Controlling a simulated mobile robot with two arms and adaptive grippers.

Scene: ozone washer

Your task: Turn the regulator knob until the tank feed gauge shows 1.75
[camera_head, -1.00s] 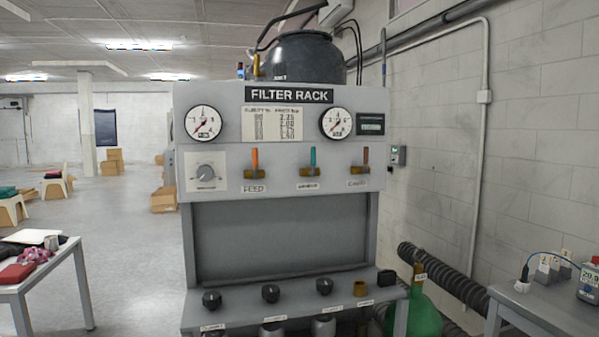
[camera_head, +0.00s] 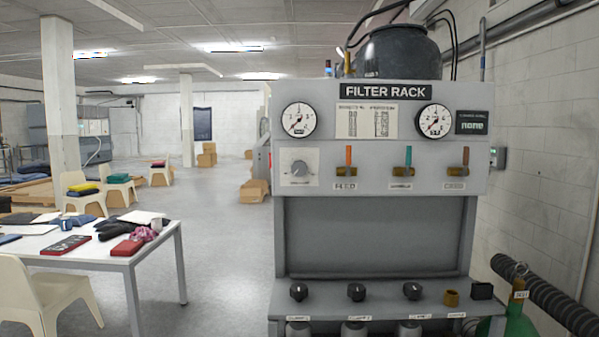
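The filter rack (camera_head: 380,235) stands right of centre in the head view. Its round regulator knob (camera_head: 300,168) sits on a light plate at the panel's left. A white gauge (camera_head: 298,120) is above the knob, and a second gauge (camera_head: 434,121) is at the panel's right. Their labels and exact needle readings are too small to read. Valves with an orange handle (camera_head: 349,156), a teal handle (camera_head: 409,156) and a brown handle (camera_head: 465,157) stand in a row; the orange one's label seems to read FEED. Neither of my grippers is in view.
A white table (camera_head: 60,262) with books and cloths stands at the left, with a chair (camera_head: 50,295) before it. Open floor (camera_head: 225,260) lies between table and rack. A green cylinder (camera_head: 520,322) and black corrugated hose (camera_head: 550,300) are at the lower right.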

